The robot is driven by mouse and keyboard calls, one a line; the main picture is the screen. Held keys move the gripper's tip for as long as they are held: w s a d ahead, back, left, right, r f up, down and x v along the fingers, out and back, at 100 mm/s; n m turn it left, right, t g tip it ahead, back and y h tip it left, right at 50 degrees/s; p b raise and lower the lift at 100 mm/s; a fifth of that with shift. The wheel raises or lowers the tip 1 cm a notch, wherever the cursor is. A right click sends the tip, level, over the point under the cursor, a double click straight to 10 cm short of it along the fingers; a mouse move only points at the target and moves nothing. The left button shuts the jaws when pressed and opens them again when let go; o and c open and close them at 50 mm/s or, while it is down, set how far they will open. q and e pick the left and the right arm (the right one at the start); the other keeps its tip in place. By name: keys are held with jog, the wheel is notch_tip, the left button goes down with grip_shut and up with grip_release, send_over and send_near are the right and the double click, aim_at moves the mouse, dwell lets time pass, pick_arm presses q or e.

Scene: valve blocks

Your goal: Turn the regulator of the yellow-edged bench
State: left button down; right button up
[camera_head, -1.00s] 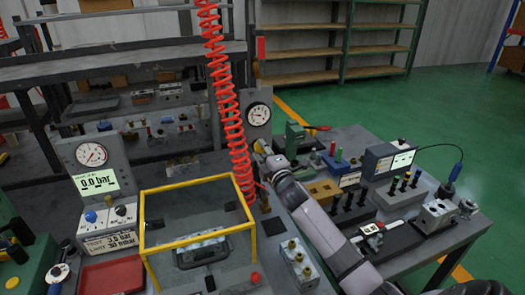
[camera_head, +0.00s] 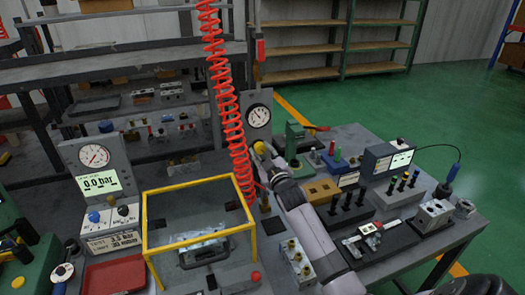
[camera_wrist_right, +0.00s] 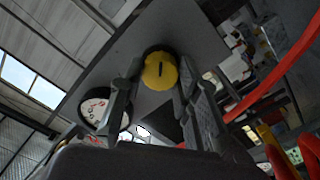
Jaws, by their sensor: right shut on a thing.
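The regulator is a round yellow knob (camera_head: 258,146) on a grey upright panel, below a white dial gauge (camera_head: 258,115). In the right wrist view the knob (camera_wrist_right: 160,71) faces me with a dark slot in its face, and the gauge (camera_wrist_right: 95,107) is partly hidden by a finger. My right gripper (camera_head: 263,155) reaches the knob from the front. In the wrist view its fingers (camera_wrist_right: 158,80) stand on both sides of the knob, shut on it. My left gripper is not in view.
A yellow-framed clear box (camera_head: 195,241) stands left of my right arm. A red coiled hose (camera_head: 228,110) hangs close left of the gripper. A black-knobbed valve block (camera_head: 352,207) and other fixtures crowd the right bench. Green floor beyond is open.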

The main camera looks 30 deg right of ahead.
jog(key=shift+f+m+p, duration=0.1)
jog(key=shift+m+p, duration=0.3)
jog(key=shift+m, duration=1.6)
jog(key=o, duration=1.2)
jog(key=shift+c, duration=0.2)
jog(key=v, duration=1.2)
